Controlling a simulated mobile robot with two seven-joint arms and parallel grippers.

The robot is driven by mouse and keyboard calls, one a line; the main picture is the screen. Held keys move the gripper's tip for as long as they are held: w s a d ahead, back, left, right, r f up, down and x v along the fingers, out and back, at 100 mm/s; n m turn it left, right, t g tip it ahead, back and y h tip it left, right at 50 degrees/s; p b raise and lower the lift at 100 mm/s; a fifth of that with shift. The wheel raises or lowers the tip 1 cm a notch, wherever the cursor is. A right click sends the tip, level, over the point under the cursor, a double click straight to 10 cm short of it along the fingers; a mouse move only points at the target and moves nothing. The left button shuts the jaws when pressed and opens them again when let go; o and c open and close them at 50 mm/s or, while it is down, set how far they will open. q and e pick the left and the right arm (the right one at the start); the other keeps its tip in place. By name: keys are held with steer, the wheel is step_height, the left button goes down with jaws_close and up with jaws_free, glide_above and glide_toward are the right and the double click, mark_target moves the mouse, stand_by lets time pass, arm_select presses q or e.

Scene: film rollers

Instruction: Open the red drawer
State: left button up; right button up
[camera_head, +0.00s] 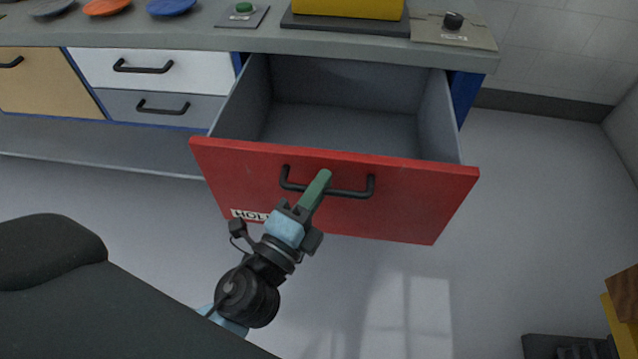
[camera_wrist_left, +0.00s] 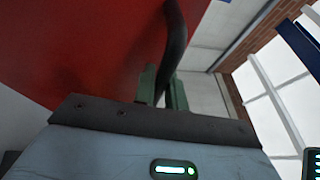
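The red drawer (camera_head: 400,200) stands pulled far out from the bench in the head view, and its grey inside looks empty. Its red front also fills the upper left of the left wrist view (camera_wrist_left: 75,45). A black bar handle (camera_head: 350,193) is fixed on the front. My left gripper (camera_head: 319,184) is at the middle of this handle. In the left wrist view the green fingers (camera_wrist_left: 163,90) stand on either side of the handle (camera_wrist_left: 173,45), closed around it. The fingertips are partly hidden. My right gripper is not in view.
The bench top (camera_head: 200,32) carries a yellow object (camera_head: 347,8), a green button (camera_head: 244,8), a black knob (camera_head: 453,20) and coloured discs. White (camera_head: 200,70), grey (camera_head: 125,105) and tan (camera_head: 40,85) drawers at left are shut.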

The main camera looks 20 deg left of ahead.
arm_select(q)
steer(key=o, duration=0.4)
steer(key=shift+s+f, duration=0.15)
steer(key=shift+s, duration=0.3)
steer(key=b+v, duration=0.3)
steer(key=v, duration=0.4)
steer(key=shift+a+b, duration=0.1)
steer(key=shift+b, duration=0.3)
